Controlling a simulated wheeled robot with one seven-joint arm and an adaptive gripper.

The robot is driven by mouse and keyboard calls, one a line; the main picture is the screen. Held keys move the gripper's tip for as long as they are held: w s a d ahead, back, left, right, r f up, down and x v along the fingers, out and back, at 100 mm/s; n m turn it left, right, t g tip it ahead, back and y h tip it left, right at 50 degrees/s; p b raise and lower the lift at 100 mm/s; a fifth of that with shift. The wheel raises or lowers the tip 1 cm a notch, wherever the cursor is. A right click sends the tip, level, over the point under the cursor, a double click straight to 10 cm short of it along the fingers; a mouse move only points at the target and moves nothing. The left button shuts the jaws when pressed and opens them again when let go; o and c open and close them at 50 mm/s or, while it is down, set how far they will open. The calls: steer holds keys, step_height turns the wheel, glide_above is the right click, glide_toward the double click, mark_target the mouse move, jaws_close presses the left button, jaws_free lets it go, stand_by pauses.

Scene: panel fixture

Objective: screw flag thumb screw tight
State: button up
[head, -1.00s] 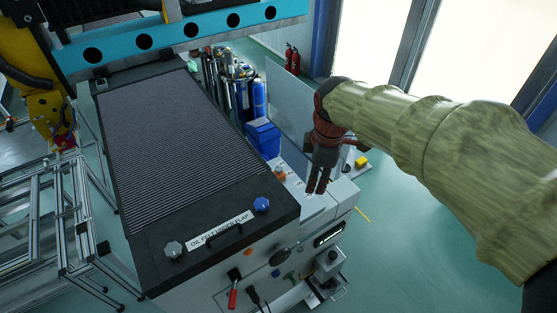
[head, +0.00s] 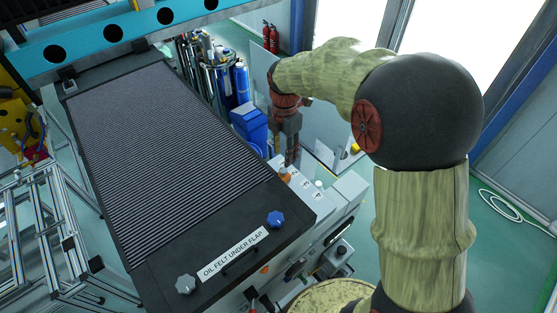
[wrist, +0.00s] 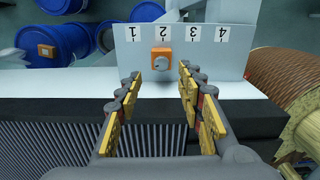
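My gripper (head: 291,158) is at the far right side of the machine, pointing down, just above a small orange part (head: 285,174). In the wrist view its two fingers (wrist: 161,80) are spread wide with nothing between the tips. Ahead of them, an orange square block (wrist: 160,62) with a round grey knob sits on a pale panel. It shows between the fingertips, apart from them. I cannot make out a flag-shaped thumb screw for certain; a blue knob (head: 275,219) and a grey knob (head: 186,284) are on the black top.
The pale panel (wrist: 215,62) carries the numbers 1 to 4, upside down. The ribbed black machine top (head: 165,150) lies left of my gripper. A blue container (head: 249,124) and bottles stand behind. My arm's elbow covers the right of the head view.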

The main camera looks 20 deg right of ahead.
mark_target(284, 170)
steer(key=shift+s+f+p, duration=0.1)
steer(key=shift+f+p, duration=0.55)
steer(key=shift+f, duration=2.8)
steer(key=shift+c, duration=0.6)
steer(key=c, duration=0.7)
jaws_close()
